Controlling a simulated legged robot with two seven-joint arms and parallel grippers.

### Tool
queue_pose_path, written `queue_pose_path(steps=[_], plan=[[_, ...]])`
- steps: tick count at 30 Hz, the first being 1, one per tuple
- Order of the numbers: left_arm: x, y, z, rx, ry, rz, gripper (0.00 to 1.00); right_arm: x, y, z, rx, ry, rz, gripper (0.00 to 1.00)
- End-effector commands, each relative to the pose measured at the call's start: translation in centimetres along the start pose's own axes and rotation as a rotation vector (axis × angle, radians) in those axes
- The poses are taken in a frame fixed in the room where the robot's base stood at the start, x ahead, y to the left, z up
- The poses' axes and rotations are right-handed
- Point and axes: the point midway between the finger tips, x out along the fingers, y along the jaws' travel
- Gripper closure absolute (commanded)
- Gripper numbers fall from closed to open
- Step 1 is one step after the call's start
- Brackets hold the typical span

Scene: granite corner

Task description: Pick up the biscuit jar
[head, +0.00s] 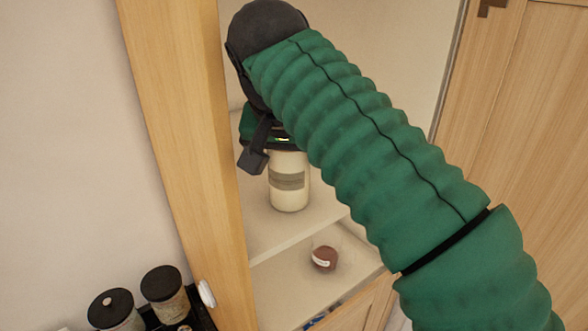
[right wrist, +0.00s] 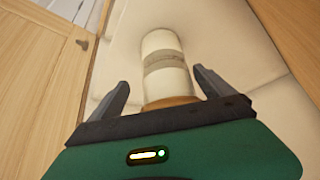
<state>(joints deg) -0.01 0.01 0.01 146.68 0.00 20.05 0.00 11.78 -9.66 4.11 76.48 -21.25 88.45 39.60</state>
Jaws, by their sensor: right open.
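The biscuit jar (head: 289,183) is a cream cylinder with a grey-brown band, standing on the upper shelf of the cupboard in the head view. In the right wrist view the jar (right wrist: 164,58) lies between the two fingers, with its brown lid (right wrist: 170,102) nearest the palm. My right gripper (right wrist: 158,88) is open, with one finger on each side of the jar and a visible gap on both sides. In the head view my right gripper (head: 254,158) is at the jar's top, partly hidden by the arm. My left gripper is not in view.
A small dark red-brown jar (head: 324,258) stands on the lower shelf (head: 285,287). The cupboard's wooden side panel (head: 185,140) is close on the left. Black-lidded jars (head: 117,309) stand at the bottom left. A wooden door (head: 530,110) is on the right.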

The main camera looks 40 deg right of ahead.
Motion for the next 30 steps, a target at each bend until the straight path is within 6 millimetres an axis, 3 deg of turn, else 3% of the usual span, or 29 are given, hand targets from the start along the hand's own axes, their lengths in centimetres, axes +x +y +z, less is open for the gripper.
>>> queue_pose_path(steps=[5, 11, 30], plan=[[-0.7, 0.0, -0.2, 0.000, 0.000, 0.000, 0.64, 2.4, 0.1, -0.1, 0.001, -0.001, 0.000, 0.08], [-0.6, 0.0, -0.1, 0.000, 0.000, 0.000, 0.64, 2.7, 0.0, -0.1, 0.001, 0.000, 0.000, 0.08], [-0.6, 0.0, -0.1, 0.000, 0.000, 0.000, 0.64, 2.6, 0.1, -0.1, 0.001, 0.000, 0.000, 0.90]])
